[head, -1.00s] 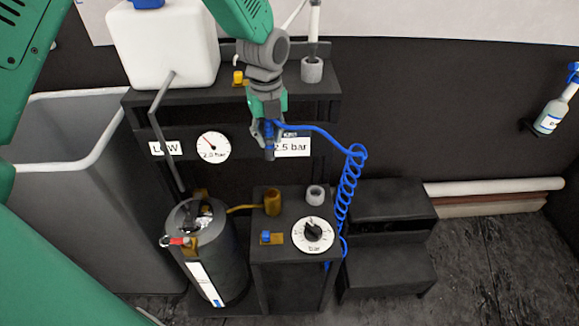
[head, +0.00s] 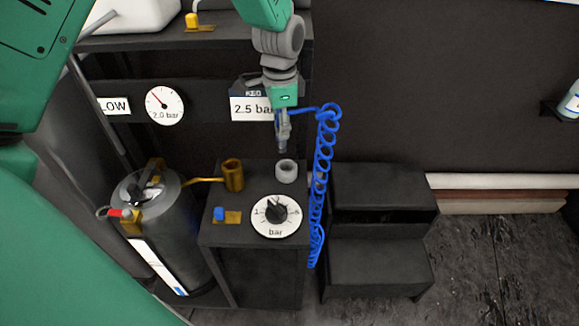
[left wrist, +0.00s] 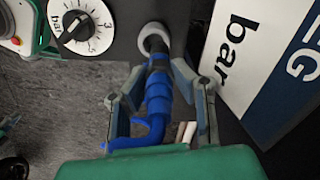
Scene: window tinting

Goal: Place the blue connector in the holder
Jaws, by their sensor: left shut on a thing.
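The blue connector (left wrist: 158,95) is gripped between the fingers of my left gripper (left wrist: 160,103), with its dark tip pointing away from the wrist. In the head view my left gripper (head: 283,128) points down above the grey ring-shaped holder (head: 286,171) on the dark box. A small gap shows between the connector's tip and the holder. In the left wrist view the tip lines up with the holder (left wrist: 153,38) and overlaps its near edge. The blue coiled hose (head: 324,170) runs from the connector down beside the box.
A brass socket (head: 233,175) stands left of the holder, and a dial (head: 276,216) sits in front. A small blue-topped valve (head: 219,214) is left of the dial. A grey tank (head: 167,235) stands left of the box. Dark steps (head: 380,225) are at the right.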

